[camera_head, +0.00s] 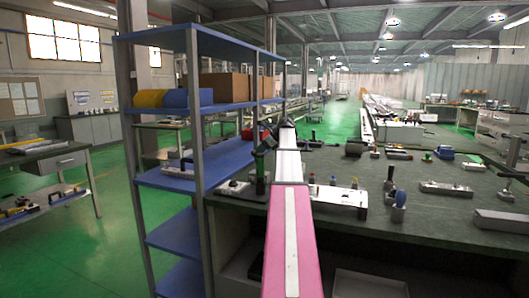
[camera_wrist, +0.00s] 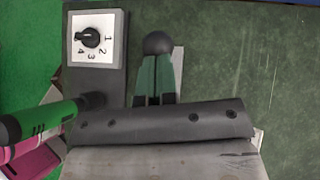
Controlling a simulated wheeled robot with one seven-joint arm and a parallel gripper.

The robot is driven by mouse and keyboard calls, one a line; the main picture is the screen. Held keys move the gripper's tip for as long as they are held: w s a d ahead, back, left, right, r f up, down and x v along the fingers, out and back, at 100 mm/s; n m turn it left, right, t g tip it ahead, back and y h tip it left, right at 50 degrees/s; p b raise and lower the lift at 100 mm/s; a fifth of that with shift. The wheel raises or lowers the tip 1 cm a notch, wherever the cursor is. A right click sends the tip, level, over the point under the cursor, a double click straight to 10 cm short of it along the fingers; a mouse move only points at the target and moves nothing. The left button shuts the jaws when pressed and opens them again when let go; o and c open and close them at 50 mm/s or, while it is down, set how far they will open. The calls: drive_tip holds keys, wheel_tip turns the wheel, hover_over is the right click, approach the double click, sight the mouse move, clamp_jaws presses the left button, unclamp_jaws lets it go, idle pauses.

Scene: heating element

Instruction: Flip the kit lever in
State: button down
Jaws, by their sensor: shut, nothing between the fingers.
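The kit is a grey unit whose white dial plate (camera_wrist: 94,38) carries a black knob and the numbers 1 to 4. Its lever (camera_wrist: 40,119), green with a black end, rises from a dark pivot and leans left in the wrist view. In the head view the lever (camera_head: 261,165) stands near the shelf post, above the pale kit (camera_head: 238,187). My gripper (camera_wrist: 155,80) shows as dark green fingers close together, with a dark round shape at their end. It is shut and empty, right of the lever and apart from it. My arm hides much around it in the head view.
A black bar with screws (camera_wrist: 160,122) and a worn grey plate (camera_wrist: 165,162) cross the lower wrist view. The blue shelf (camera_head: 185,180) stands close left of the workbench (camera_head: 440,210). Bottles, tools and boxes lie right of my arm. Bare bench top shows right of my gripper.

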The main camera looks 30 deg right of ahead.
drive_tip(key=shift+w+a, duration=0.6)
drive_tip(key=shift+w, duration=0.15)
drive_tip(key=shift+a+f, duration=0.1)
